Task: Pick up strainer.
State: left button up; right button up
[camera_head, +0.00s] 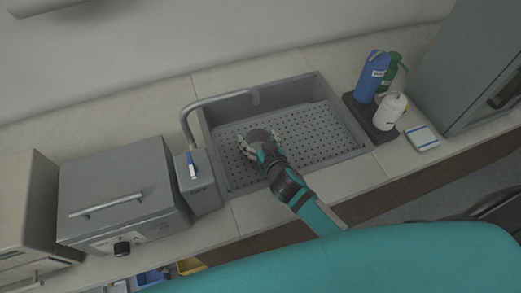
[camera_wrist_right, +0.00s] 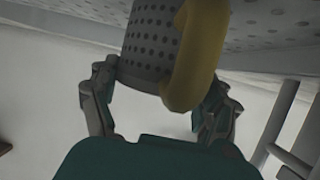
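The strainer is a grey perforated cup with a thick yellow band along one side, large in the right wrist view (camera_wrist_right: 150,42). In the head view a small dark grey round shape, apparently the strainer (camera_head: 259,135), shows at my right gripper over the sink. My right gripper (camera_head: 261,143) reaches into the sink area with its fingers spread. In the right wrist view its two fingers (camera_wrist_right: 162,85) stand wide apart on either side of the strainer. Firm contact on both sides cannot be made out. My left gripper is in neither view.
The grey sink (camera_head: 330,97) has a perforated tray floor (camera_head: 318,130). A curved faucet (camera_head: 215,100) rises at its left, beside a grey press-like box (camera_head: 120,190). Blue (camera_head: 371,78), green (camera_head: 393,72) and white (camera_head: 390,110) bottles stand on a dark tray at right.

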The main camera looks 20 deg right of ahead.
jog(key=shift+r, duration=0.1)
jog(key=c, duration=0.7)
